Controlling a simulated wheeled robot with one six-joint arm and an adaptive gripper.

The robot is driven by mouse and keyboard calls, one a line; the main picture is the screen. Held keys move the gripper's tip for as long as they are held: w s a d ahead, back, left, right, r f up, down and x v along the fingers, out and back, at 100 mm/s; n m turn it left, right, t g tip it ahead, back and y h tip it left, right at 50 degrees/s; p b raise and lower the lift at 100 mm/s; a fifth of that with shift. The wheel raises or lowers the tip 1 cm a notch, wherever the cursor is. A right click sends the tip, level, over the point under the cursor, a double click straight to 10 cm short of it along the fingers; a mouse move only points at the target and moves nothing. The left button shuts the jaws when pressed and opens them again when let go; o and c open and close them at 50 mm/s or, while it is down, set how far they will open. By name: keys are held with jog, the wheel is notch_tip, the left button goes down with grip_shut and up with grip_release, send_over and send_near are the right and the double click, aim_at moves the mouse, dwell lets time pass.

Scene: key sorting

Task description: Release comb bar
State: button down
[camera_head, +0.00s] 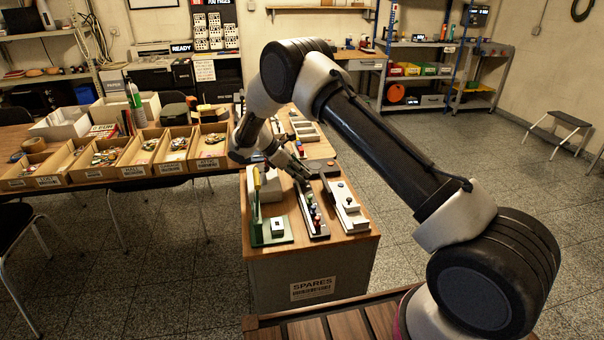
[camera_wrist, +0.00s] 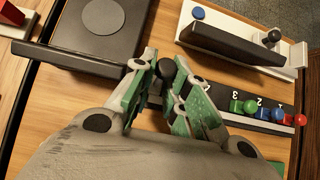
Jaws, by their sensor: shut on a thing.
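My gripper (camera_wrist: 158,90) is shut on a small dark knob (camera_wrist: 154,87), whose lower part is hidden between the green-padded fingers. In the head view my gripper (camera_head: 300,174) is low over the far end of a long black strip (camera_head: 313,215) with coloured pegs. In the wrist view this strip (camera_wrist: 222,92) carries the numbers 3, 2, 1 and green, blue and red pegs, and it starts just right of the fingers. I cannot tell for sure which part is the comb bar, or whether the knob belongs to the strip.
A white fixture (camera_wrist: 273,37) with a dark block (camera_wrist: 232,43), blue button and black knob stands beside the strip. A dark box with a round lid (camera_wrist: 102,17) is left of the fingers. A green-based device (camera_head: 271,238) stands left of the strip. Labelled wooden bins (camera_head: 103,171) line the left table.

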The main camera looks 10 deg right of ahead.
jog(key=shift+a+h, duration=0.1)
jog(key=shift+h, duration=0.2)
jog(key=c, duration=1.7)
grip_release()
jog(key=v, duration=1.2)
